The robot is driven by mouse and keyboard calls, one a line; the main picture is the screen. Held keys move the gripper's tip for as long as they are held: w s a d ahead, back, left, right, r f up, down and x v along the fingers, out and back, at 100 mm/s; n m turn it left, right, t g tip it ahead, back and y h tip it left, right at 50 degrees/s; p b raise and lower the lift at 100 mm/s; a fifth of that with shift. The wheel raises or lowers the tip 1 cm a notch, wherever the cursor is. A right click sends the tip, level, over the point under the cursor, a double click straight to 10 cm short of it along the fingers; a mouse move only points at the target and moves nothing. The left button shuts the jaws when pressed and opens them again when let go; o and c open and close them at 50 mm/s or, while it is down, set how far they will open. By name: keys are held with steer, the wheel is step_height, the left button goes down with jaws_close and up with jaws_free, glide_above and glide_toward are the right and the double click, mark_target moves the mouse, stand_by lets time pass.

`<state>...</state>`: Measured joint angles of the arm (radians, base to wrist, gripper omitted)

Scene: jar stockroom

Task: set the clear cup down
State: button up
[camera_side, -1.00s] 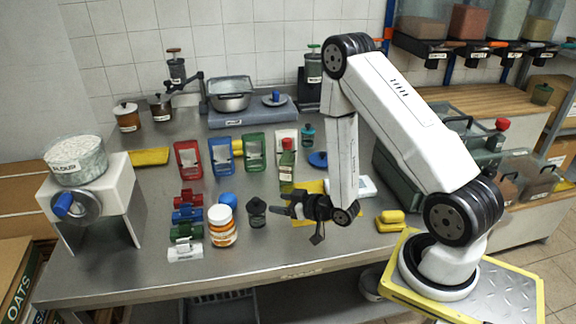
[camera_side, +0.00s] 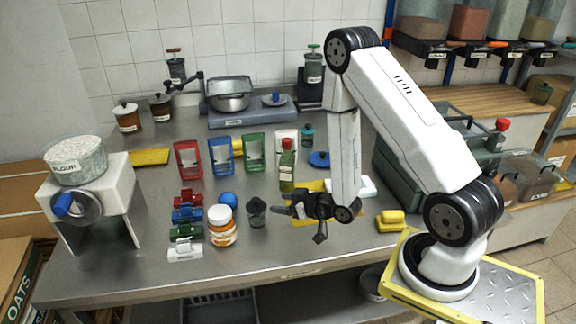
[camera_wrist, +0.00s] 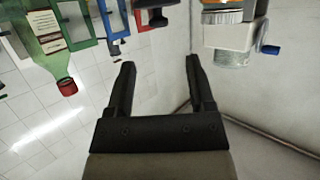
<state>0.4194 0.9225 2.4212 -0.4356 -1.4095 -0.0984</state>
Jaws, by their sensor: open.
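The clear cup (camera_side: 257,213), a small smoky see-through vessel with a dark upper part, stands upright on the steel table. My gripper (camera_side: 284,210) is just to its right, low over the table, with its fingers pointing left toward it. A small gap seems to lie between the fingertips and the cup. In the wrist view my gripper (camera_wrist: 160,64) has its two fingers spread with nothing between them. I cannot clearly make out the cup in that view.
A green bottle with a red cap (camera_side: 287,167) stands behind my gripper. A yellow sponge (camera_side: 391,218) lies right. The table in front of the cup is clear.

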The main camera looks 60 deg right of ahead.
steer(key=s+a+r+g, duration=0.8)
steer(key=s+r+g, duration=0.1)
steer(key=r+g, duration=0.1)
steer(key=shift+s+a+r+m+g, duration=0.25)
steer(key=shift+a+r+m+g, duration=0.1)
steer(key=shift+g, duration=0.35)
stand_by(1.1)
